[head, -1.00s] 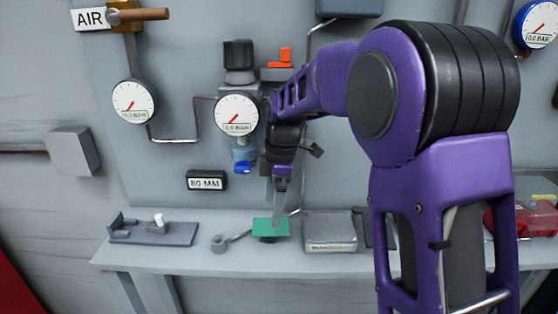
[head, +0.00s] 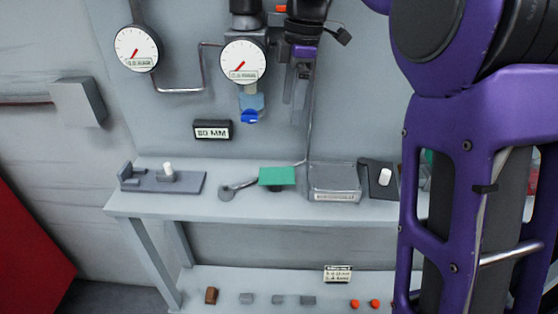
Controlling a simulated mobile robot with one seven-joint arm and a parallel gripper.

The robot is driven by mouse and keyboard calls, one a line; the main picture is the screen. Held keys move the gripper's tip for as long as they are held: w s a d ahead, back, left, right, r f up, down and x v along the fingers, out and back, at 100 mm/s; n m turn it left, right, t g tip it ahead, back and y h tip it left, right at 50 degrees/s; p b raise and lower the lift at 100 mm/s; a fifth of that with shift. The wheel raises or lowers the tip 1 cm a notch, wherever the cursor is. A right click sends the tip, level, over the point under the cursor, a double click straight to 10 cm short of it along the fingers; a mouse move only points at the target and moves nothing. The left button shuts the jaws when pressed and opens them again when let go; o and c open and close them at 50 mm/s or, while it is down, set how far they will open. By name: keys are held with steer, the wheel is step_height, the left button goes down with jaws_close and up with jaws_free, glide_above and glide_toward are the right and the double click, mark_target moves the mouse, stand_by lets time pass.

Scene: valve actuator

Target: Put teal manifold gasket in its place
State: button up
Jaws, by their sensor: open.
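A flat teal-green piece (head: 277,176), which looks like the manifold gasket, is at the upper shelf, between a grey lever-like part and a grey box. My gripper (head: 296,98) points down in front of the panel, above and slightly right of the teal piece, clearly apart from it. Its fingers are open, and I see nothing between them. I cannot tell from this view which spot is the gasket's place.
The upper shelf (head: 230,207) also holds a grey fixture (head: 190,183), the grey lever-like part (head: 228,193) and the grey box (head: 334,184). A gauge (head: 243,61) and a blue-tipped fitting (head: 250,115) are left of my gripper. Small blocks line the lower shelf.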

steer(key=b, duration=0.2)
glide_above(277, 175)
steer(key=d, duration=0.2)
steer(key=f, duration=1.1)
steer(key=shift+a+f, duration=0.25)
steer(key=shift+f, duration=0.05)
steer(key=shift+a+f+b, duration=0.15)
steer(key=shift+a+f, duration=0.05)
steer(key=shift+f, duration=0.7)
steer(key=shift+a+f+b, duration=0.2)
steer(key=shift+f, duration=0.65)
steer(key=shift+a+f+b, duration=0.15)
steer(key=shift+a+f, duration=0.05)
steer(key=shift+f, duration=0.7)
steer(key=c, duration=1.3)
steer(key=shift+r, duration=0.25)
